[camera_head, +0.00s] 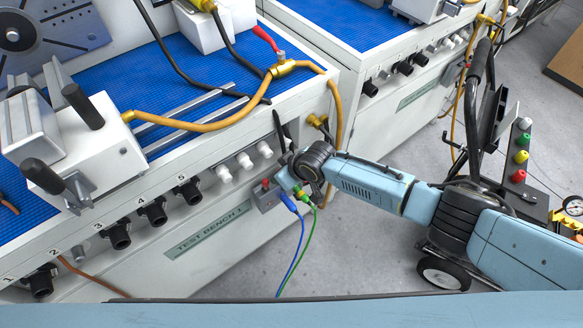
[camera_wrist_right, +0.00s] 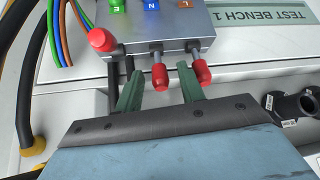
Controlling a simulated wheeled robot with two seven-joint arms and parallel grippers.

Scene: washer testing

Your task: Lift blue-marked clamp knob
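In the right wrist view a grey clamp box (camera_wrist_right: 215,17) carries green E, blue N and brown L marks. The blue-marked clamp knob (camera_wrist_right: 160,76) is the middle red-tipped one, under the N mark. Red-tipped knobs also show under E (camera_wrist_right: 102,40) and L (camera_wrist_right: 203,72). My right gripper (camera_wrist_right: 159,70) is open, with one green finger on each side of the blue-marked knob and visible gaps. In the head view the box (camera_head: 266,199) is on the bench front, partly hidden by my right gripper (camera_head: 291,186). My left gripper is not in view.
Blue and green cables (camera_head: 311,222) hang near my right gripper. A yellow hose (camera_head: 335,120) runs down the bench corner. Grey floor lies below.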

